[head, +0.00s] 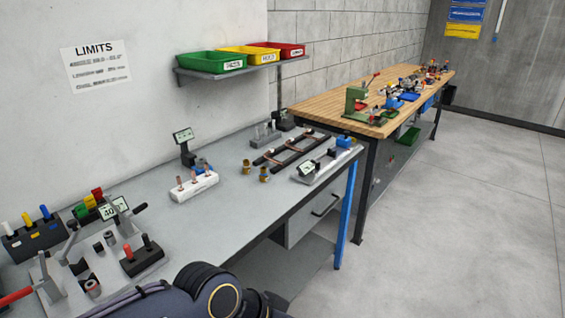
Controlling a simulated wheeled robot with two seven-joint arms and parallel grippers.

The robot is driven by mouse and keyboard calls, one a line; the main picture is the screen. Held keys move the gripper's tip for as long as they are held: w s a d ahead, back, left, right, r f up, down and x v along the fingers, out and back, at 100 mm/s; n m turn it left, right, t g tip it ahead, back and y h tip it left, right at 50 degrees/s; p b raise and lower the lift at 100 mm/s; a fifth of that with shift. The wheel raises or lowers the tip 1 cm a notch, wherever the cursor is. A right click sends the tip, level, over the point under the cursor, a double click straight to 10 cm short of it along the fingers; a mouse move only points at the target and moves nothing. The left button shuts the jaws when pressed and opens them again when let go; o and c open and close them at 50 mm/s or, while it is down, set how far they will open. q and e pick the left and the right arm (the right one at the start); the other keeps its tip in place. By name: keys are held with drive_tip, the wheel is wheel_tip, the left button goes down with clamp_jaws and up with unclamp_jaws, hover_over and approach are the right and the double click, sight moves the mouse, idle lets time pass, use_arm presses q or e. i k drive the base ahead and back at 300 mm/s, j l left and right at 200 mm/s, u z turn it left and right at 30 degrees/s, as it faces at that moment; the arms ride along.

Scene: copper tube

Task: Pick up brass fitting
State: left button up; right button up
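Two small brass-coloured pieces stand on the grey bench: one brass fitting (246,167) and, just in front and to the right, a second brass fitting (264,174). Both look short and upright, and nothing is touching them. They are too small to tell in detail. They stand between a white block with copper pieces (194,186) and a dark rack with copper tubes (292,148). Neither of my grippers shows; only a dark rounded arm part of mine is at the bottom edge, well in front of the fittings.
The grey bench (235,212) has clear room in front of the fittings. A grey fixture with a display (318,170) stands to their right. Several levers and gauges crowd the near left. A shelf (240,70) carries green, yellow and red bins. A wooden bench (350,108) stands beyond.

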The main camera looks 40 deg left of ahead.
sight(264, 177)
drive_tip(key=i+u, duration=0.35)
drive_tip(key=i, duration=0.2)
drive_tip(key=i+l+u, duration=0.15)
drive_tip(key=i+u, duration=0.2)
drive_tip(key=i, duration=0.15)
drive_tip(key=i+u, duration=0.15)
drive_tip(key=u, duration=0.3)
drive_tip(key=i+u, duration=0.2)
drive_tip(key=u, duration=0.25)
drive_tip(key=i+l+u, duration=0.1)
drive_tip(key=u, duration=0.35)
drive_tip(key=i+l+u, duration=0.15)
drive_tip(key=u, duration=0.3)
drive_tip(key=i+l+u, duration=0.1)
drive_tip(key=u, duration=0.25)
drive_tip(key=i+l+u, duration=0.15)
drive_tip(key=u, duration=0.15)
drive_tip(key=i+l+u, duration=0.2)
drive_tip(key=u, duration=0.15)
